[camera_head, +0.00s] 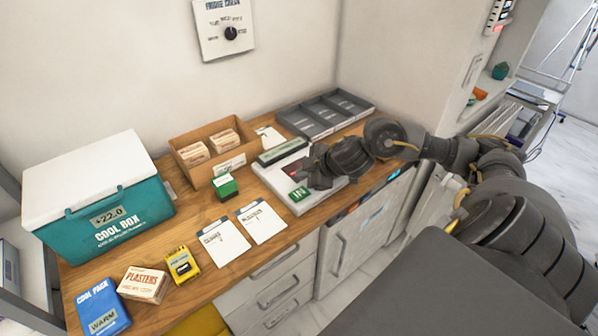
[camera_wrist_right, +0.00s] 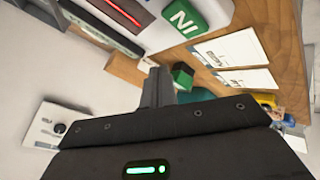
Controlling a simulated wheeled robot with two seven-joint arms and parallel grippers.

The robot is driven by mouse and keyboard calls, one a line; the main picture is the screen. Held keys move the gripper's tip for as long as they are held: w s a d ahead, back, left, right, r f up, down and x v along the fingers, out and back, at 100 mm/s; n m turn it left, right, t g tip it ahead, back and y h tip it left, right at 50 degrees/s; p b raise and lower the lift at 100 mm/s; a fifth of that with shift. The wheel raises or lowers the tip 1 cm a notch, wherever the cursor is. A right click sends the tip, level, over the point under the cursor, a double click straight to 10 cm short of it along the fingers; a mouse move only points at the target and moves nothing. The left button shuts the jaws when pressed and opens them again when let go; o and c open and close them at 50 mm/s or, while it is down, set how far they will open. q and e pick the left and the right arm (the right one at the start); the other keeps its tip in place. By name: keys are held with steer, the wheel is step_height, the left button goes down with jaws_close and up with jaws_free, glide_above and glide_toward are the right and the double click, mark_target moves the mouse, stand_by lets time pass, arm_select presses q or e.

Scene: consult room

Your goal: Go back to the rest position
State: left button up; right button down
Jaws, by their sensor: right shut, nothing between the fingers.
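My right arm comes in from the right in the head view. I cannot tell whether the fingers touch the device. My left gripper is not in view.
On the wooden counter stand a teal cool box (camera_head: 105,215), a cardboard tray of boxes (camera_head: 200,177), a green box (camera_head: 225,186), two cards, a yellow device (camera_head: 182,265), a plasters box (camera_head: 145,284) and a blue cool pack (camera_head: 103,309). A grey divided tray (camera_head: 296,124) is behind my gripper.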

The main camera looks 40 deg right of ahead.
stand_by(0.3)
